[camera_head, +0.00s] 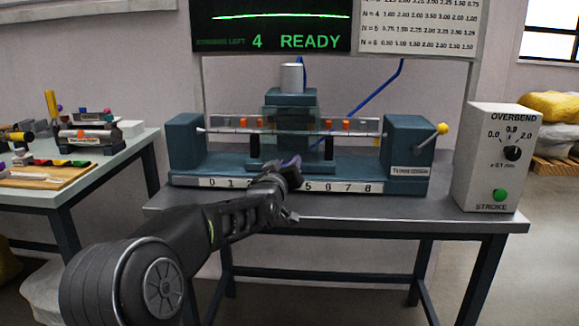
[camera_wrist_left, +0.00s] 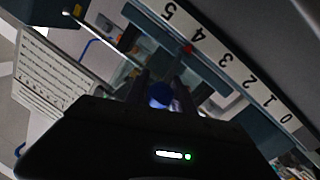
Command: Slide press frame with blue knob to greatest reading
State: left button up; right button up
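The press frame (camera_head: 290,103) is a teal block with a grey cylinder on top and a clear front plate. It stands near the middle of the bench press, behind the number strip (camera_head: 215,183). My left gripper (camera_head: 290,166) is in front of it and hides the strip's middle numbers. The blue knob (camera_wrist_left: 160,95) sits between my left fingers in the left wrist view, and they appear to close on its sides. A red mark (camera_wrist_left: 187,49) lies by the strip between 3 and 4 in that view. My right gripper is out of view.
A control box (camera_head: 490,160) with an OVERBEND dial and green STROKE button stands at the right. A yellow-ended lever (camera_head: 441,129) sticks out at the press's right end. The screen (camera_head: 270,25) reads READY. A side table (camera_head: 75,170) holds other objects.

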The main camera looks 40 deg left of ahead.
pick_arm(q)
jog(key=o, duration=0.3)
jog(key=shift+o, duration=0.2)
jog(key=shift+s, duration=0.1)
jog(key=v, duration=0.7)
jog(key=shift+s+d+p, duration=0.25)
jog(key=shift+p, duration=0.05)
jog(key=shift+f, duration=0.1)
